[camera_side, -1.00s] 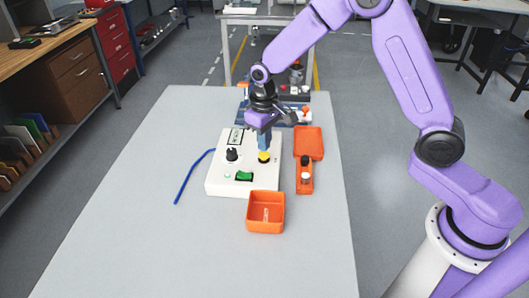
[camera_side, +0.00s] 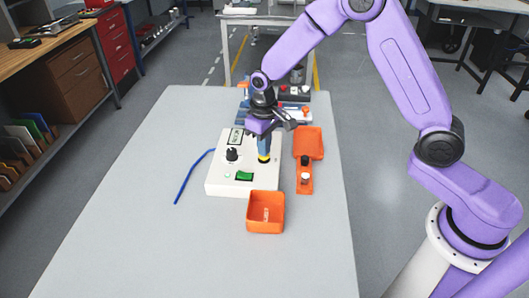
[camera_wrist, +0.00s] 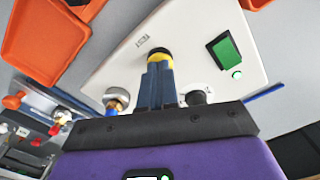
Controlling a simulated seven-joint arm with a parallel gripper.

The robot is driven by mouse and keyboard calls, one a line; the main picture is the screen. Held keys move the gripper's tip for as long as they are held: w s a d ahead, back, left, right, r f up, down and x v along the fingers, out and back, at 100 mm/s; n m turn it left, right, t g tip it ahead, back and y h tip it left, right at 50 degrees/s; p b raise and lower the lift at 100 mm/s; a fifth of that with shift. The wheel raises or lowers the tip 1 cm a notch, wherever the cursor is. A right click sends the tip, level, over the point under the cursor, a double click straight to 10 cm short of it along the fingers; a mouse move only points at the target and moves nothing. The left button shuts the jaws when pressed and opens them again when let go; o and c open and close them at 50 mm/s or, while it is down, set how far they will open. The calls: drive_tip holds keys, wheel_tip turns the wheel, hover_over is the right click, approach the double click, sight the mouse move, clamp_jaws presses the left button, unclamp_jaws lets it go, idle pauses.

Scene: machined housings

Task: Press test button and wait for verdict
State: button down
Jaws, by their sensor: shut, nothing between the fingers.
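The fingertips appear to touch the button's top. In the wrist view the shut fingers (camera_wrist: 159,66) cover part of the yellow button (camera_wrist: 158,55), and the green switch (camera_wrist: 224,51) has a lit green lamp beside it. The display's text is too small to read.
An orange open bin (camera_side: 266,222) stands in front of the box. An orange tray (camera_side: 308,142) and an orange holder with small parts (camera_side: 304,180) lie to its right. A blue cable (camera_side: 190,181) runs off to the left. The table's front is clear.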

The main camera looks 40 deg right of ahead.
drive_tip(key=shift+f, duration=0.2)
drive_tip(key=shift+r, duration=2.6)
